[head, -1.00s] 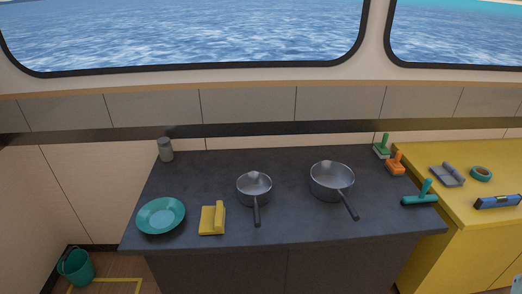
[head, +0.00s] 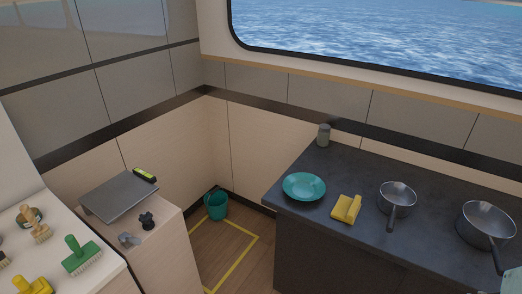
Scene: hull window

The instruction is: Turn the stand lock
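A cream stand (head: 165,249) is at the lower left, with a grey flat plate (head: 118,196) on its top. In front of the plate are a black knob (head: 146,220) and a grey wing-shaped handle (head: 128,239). Either could be the stand lock; I cannot tell which from this view. A small yellow and black device (head: 145,175) lies behind the plate. My gripper is not in view.
A pale counter (head: 55,230) with a green brush (head: 80,253) and other brushes is at the left. A teal bucket (head: 216,204) stands in the corner behind yellow floor tape. The dark counter (head: 330,233) at the right holds a teal plate (head: 304,186) and two pans.

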